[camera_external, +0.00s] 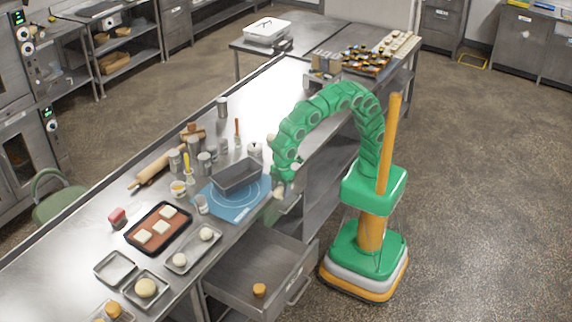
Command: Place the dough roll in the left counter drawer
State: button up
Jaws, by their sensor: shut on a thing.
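The counter drawer (235,268) in the near front side of the long steel counter is pulled open. A small orange-brown roll (259,290) lies on its floor near the front; I cannot tell if it is the dough roll. Pale dough pieces (206,233) sit in a metal tray on the counter, and a larger round one (145,287) lies in a smaller tray. My gripper (279,192) points down at the counter's front edge, beyond the open drawer and right of the blue mat.
A grey loaf tin (237,175) stands on the blue mat (233,208). Jars, a rolling pin (150,170) and a dark tray (133,238) with dough squares crowd the counter left of my arm. The drawer's handle (300,289) juts toward my base. The floor at right is clear.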

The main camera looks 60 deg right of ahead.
notch_tip(320, 180, down, 23)
send_near(256, 267)
jog(key=shift+s+d+f, duration=0.2)
jog(key=shift+d+f, duration=0.35)
jog(key=shift+f, duration=0.15)
jog(key=shift+w+a+f, duration=0.1)
jog(key=shift+a+f, duration=0.35)
jog(key=shift+a, duration=0.05)
jog(key=shift+w+a+f, duration=0.15)
jog(key=shift+a+f, duration=0.15)
jog(key=shift+f, duration=1.7)
jog(key=shift+f, duration=0.15)
jog(key=o, duration=1.1)
jog(key=shift+c, duration=0.2)
